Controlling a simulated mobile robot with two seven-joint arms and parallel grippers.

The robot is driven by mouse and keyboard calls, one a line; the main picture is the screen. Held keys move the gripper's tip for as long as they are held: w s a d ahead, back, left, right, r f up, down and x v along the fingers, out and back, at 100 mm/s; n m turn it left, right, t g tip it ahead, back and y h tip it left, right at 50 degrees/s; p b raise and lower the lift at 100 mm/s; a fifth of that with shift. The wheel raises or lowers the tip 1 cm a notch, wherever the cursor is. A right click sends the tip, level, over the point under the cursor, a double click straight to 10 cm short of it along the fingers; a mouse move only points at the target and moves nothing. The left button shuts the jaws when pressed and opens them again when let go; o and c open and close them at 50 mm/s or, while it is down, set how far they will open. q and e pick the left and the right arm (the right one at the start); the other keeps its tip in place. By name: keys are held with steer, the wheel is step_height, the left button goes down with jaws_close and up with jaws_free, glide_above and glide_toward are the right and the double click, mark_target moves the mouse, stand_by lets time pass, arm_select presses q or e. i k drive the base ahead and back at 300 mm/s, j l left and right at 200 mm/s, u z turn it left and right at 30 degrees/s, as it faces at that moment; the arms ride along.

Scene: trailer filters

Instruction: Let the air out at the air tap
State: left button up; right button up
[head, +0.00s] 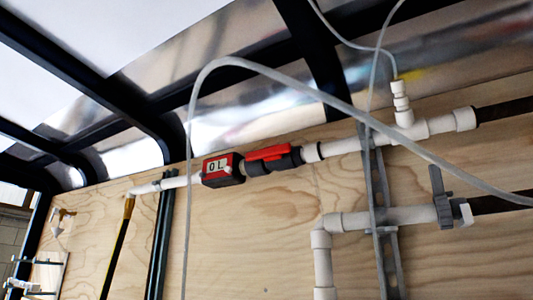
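No label marks the air tap, and I cannot tell for certain which fitting it is. A white upright fitting (402,103) stands on the upper pipe at the right, with a thin clear tube (376,70) joined to its top. A valve with a red handle (267,153) sits in the upper white pipe (345,146), its handle lying along the pipe. A grey valve or clamp with an upright lever (442,196) is on the lower white pipe (390,216) at the right. Neither of my grippers shows in the head view.
A red and black meter reading "0 L" (222,168) sits left of the red handle. A pale hose (290,80) arches across in front of the pipes. Grey vertical rails (384,250) and a plywood wall (260,235) stand behind. Dark roof beams (313,62) cross above.

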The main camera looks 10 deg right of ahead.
mark_target(56, 211)
steer(key=i+j, duration=0.2)
steer(key=j, duration=0.3)
steer(key=i+j+u, duration=0.1)
steer(key=i+j, duration=0.15)
steer(key=j, duration=0.2)
steer(key=i+j, duration=0.2)
steer(key=j, duration=0.3)
steer(key=i+j, duration=0.25)
steer(key=j, duration=0.2)
steer(key=i+j+u, duration=0.1)
steer(key=j, duration=0.4)
steer(key=i+j, duration=0.35)
steer(key=i+j+u, duration=0.1)
steer(key=i+j, duration=0.15)
steer(key=j, duration=0.3)
